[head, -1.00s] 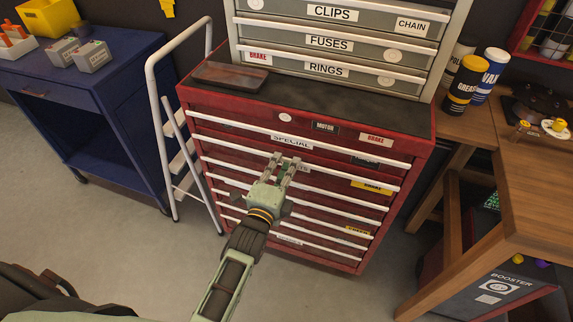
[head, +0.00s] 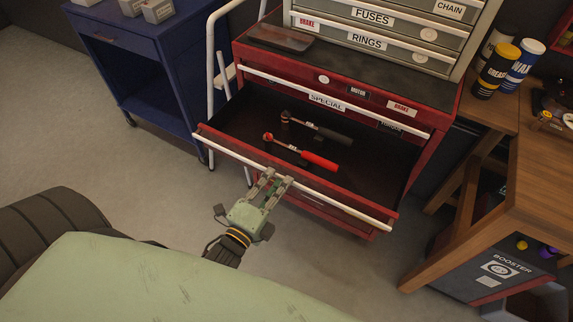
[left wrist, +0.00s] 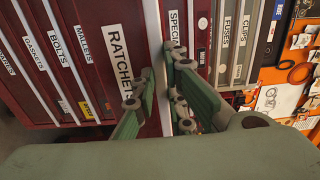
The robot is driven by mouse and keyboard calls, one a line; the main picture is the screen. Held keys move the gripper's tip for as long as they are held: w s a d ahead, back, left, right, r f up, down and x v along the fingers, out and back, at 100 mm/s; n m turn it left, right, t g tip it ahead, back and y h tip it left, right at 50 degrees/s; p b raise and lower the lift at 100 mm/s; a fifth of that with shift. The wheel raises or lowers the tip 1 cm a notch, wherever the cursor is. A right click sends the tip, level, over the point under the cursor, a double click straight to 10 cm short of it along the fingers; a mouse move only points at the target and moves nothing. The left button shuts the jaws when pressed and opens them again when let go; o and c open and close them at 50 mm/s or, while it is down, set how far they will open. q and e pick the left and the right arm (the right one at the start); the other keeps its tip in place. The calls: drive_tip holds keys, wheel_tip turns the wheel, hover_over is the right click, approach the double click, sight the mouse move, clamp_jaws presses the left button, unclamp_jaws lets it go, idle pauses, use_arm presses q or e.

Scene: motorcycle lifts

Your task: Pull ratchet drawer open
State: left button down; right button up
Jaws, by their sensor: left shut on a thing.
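The ratchet drawer (head: 370,170) of the red tool cabinet stands pulled well out. Its front bears the label RATCHETS (left wrist: 120,60) in the left wrist view. Inside lie a red-handled ratchet (head: 318,160) and a black-handled ratchet (head: 335,133). My left gripper (head: 279,178) is at the middle of the drawer's pale handle rail (head: 340,203), with its fingers shut on it. The left wrist view also shows the fingers (left wrist: 165,88) on both sides of the rail. My right gripper is in neither view.
The SPECIAL drawer (head: 290,87) above is shut. A grey drawer chest (head: 396,60) stands on the cabinet. A blue cart (head: 150,75) and white step ladder (head: 223,75) are at left, a wooden bench (head: 530,170) at right. Floor at left is clear.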

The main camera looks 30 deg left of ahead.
use_arm(q)
drive_tip(key=s, duration=0.8)
drive_tip(key=shift+p, duration=0.4)
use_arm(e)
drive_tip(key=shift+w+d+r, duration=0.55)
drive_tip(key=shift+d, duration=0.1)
use_arm(q)
drive_tip(key=shift+a, duration=0.1)
drive_tip(key=c, duration=1.8)
unclamp_jaws()
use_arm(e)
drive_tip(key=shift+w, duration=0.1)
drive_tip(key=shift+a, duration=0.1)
